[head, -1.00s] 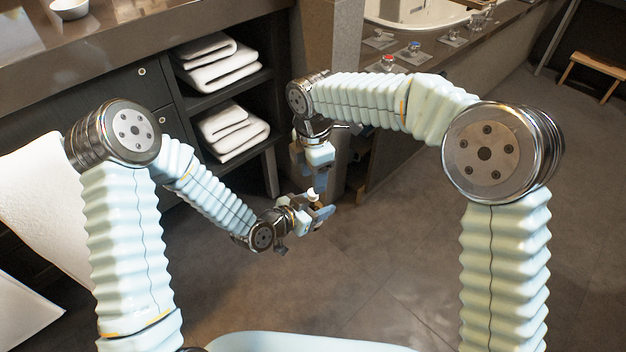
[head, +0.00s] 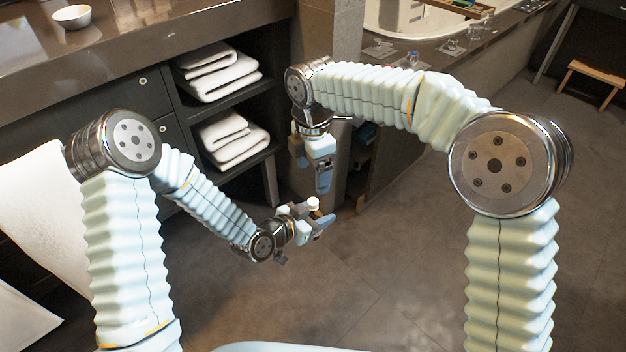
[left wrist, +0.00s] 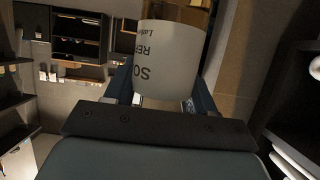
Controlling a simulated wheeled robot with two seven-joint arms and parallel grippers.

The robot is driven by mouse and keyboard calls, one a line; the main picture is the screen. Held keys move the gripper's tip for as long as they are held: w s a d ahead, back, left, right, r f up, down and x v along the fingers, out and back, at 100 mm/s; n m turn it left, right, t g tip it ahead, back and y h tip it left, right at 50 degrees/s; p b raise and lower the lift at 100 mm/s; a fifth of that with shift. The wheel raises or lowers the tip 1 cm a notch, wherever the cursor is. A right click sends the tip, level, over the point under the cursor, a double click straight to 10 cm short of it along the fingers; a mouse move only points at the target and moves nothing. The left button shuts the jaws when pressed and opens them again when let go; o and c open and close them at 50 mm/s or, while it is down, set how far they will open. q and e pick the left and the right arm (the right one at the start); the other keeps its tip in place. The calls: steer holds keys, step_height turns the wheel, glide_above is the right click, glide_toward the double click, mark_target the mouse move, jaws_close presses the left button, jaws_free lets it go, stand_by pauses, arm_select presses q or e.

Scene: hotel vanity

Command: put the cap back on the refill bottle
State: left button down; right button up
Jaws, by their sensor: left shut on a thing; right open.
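My left gripper (head: 318,222) is shut on the white refill bottle (left wrist: 170,60), which shows dark lettering upside down in the left wrist view. In the head view only a small white part of what it holds (head: 313,203) shows between the fingers. I cannot tell whether that part is the cap or the bottle's own top. My right gripper (head: 323,180) is open, points down and hangs just above the left one, apart from it. I see no separate cap; the space between the right fingers is too small to make out.
A dark shelf unit (head: 222,105) with folded white towels (head: 218,75) stands behind the grippers. A white bowl (head: 72,16) sits on the counter (head: 150,45). A basin (head: 420,18) is at the back, and a wooden stool (head: 597,75) at the right. Open floor lies below my grippers.

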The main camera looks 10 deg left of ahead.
step_height(320, 180, up, 8)
steer(key=shift+f, duration=0.15)
stand_by(0.5)
steer(key=w+d+f+m+y, duration=0.1)
steer(key=d+f+m, duration=0.35)
steer(key=f, duration=0.45)
steer(key=d+f+m+g+y, duration=0.1)
steer(key=d+f+m+y, duration=0.15)
steer(key=f+m, duration=0.5)
steer(key=w+d+f+m, duration=0.1)
steer(key=d+f+m, duration=0.3)
steer(key=f, duration=0.6)
steer(key=s+d+f+m+t, duration=0.1)
steer(key=s+d+f+m, duration=0.2)
steer(key=s, duration=0.7)
steer(key=s+d+f+m, duration=0.3)
steer(key=s+f+m, duration=0.4)
steer(key=s+f, duration=0.4)
steer(key=shift+f+t+y, duration=0.35)
steer(key=shift+f+t, duration=0.05)
steer(key=shift+f, duration=0.25)
